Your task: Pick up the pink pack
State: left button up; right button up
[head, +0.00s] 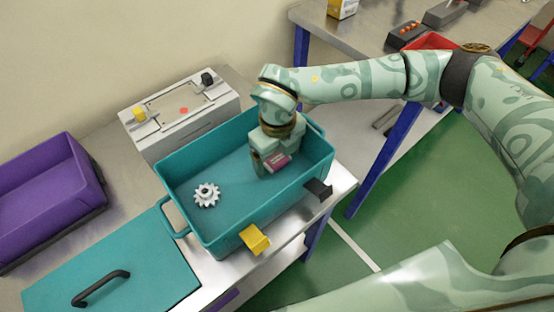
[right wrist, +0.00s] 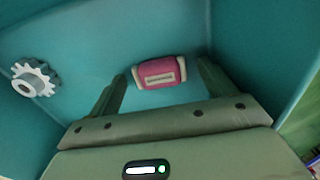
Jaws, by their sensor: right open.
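The pink pack (head: 277,162) lies in the teal bin (head: 218,228), toward its right side. In the right wrist view the pack (right wrist: 159,72) shows a pale label and sits between and just beyond the two fingertips. My right gripper (head: 268,170) reaches down into the bin at the pack and partly hides it in the head view. In the right wrist view the right gripper (right wrist: 161,78) has its fingers apart, with a gap on the pack's left side. I cannot tell whether the right finger touches it. My left gripper is not in view.
A white gear (head: 206,195) lies in the bin, left of the pack. A teal lid (head: 115,275) with a black handle lies on the bench at front left. A purple bin (head: 45,200) stands at left. A grey box (head: 180,112) stands behind the teal bin.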

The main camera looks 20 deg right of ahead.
jog(key=c, duration=1)
jog(key=shift+r, duration=0.1)
jog(key=shift+c, duration=0.2)
